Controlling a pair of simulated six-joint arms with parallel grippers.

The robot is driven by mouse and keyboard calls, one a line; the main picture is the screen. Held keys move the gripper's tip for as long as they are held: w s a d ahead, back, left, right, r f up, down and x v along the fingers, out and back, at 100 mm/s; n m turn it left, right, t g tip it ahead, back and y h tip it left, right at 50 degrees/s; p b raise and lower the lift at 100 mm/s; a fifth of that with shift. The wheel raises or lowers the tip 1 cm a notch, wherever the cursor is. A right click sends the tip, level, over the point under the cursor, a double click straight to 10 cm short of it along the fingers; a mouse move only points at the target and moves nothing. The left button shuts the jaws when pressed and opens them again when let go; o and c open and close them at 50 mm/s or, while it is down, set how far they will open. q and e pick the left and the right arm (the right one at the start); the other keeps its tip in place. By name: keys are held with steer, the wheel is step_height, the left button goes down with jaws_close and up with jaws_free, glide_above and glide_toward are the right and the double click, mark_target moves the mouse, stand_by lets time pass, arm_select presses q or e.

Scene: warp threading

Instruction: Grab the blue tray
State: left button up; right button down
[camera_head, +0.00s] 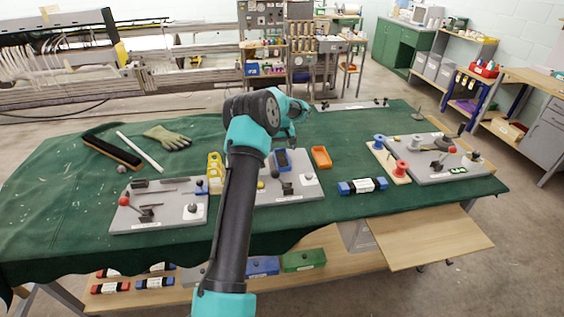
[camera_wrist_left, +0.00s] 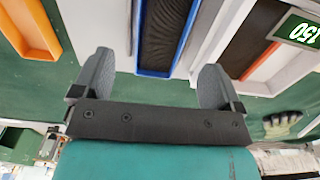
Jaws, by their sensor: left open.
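The blue tray (camera_head: 281,168) is small and dark inside, and sits on the grey board (camera_head: 308,188) near the table's middle. In the left wrist view its blue rim (camera_wrist_left: 154,73) shows between and just beyond my finger tips, with part of the tray cut off by the top edge. My left gripper (camera_head: 291,141) is just behind the tray in the head view, partly hidden by my arm. In the left wrist view my left gripper (camera_wrist_left: 157,64) is open, with one finger on either side of the tray and nothing held. My right gripper is not in view.
An orange tray (camera_head: 321,157) lies just right of the blue tray. A yellow block (camera_head: 215,172) stands left of it. Boards with knobs and spools (camera_head: 400,168) fill both sides. A glove (camera_head: 167,138) lies at the back left. Green cloth is bare at the front right.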

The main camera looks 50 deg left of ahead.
mark_target(282, 161)
arm_select(q)
steer(key=shift+s+d+f, duration=0.1)
steer(key=shift+f, duration=1.2)
steer(key=shift+s+d+f, duration=0.1)
steer(key=shift+f, duration=1.2)
steer(key=c, duration=1.2)
